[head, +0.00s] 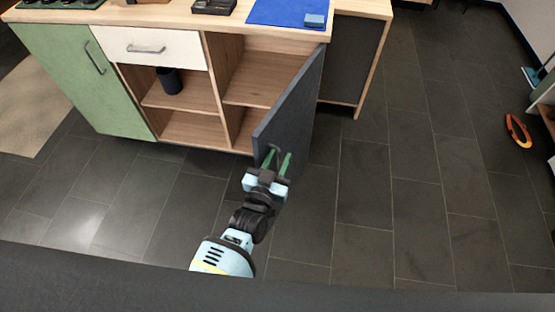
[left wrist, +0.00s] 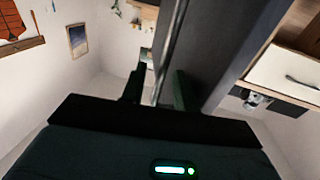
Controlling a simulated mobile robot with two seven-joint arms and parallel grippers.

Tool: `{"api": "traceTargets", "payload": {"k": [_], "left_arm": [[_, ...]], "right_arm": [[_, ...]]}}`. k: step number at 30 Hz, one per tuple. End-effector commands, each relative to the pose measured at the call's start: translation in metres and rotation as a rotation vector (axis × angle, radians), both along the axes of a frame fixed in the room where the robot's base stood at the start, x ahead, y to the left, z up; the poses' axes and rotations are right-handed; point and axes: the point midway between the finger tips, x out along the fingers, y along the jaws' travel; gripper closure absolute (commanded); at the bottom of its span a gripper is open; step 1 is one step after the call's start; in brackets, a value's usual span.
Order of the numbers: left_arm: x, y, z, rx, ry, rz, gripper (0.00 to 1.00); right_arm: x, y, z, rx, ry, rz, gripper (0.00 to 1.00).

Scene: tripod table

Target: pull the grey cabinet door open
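The grey cabinet door (head: 293,108) stands swung outward at the right end of the cabinet, and the compartment behind it shows. In the left wrist view the door (left wrist: 210,45) fills the upper middle. Its bar handle (left wrist: 168,50) runs down between the fingers of my left gripper (left wrist: 160,92), with a gap visible on both sides. In the head view my left gripper (head: 277,162) is at the door's lower front edge, its green fingers apart. Whether a finger touches the handle cannot be told. My right gripper is not in view.
The cabinet also has a green door (head: 88,85) and a white drawer (head: 152,47). A dark cup (head: 169,81) stands on a shelf. A blue mat (head: 285,12) lies on the top. An orange object (head: 517,130) is at the far right. The tiled floor (head: 390,200) to the right is clear.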

Motion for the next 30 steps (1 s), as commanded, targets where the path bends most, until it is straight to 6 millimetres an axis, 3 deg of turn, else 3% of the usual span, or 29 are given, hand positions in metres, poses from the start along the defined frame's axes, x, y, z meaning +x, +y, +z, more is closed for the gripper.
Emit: {"api": "traceTargets", "payload": {"k": [8, 21, 30], "left_arm": [[-0.003, 0.001, -0.003, 0.002, 0.006, 0.000, 0.70], [-0.060, 0.017, -0.002, 0.001, 0.005, 0.000, 0.70], [-0.076, 0.021, -0.001, 0.001, 0.002, 0.000, 0.70]], "right_arm": [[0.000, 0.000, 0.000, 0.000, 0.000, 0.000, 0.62], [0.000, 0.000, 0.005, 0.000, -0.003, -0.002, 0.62], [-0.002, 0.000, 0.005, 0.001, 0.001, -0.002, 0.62]]}}
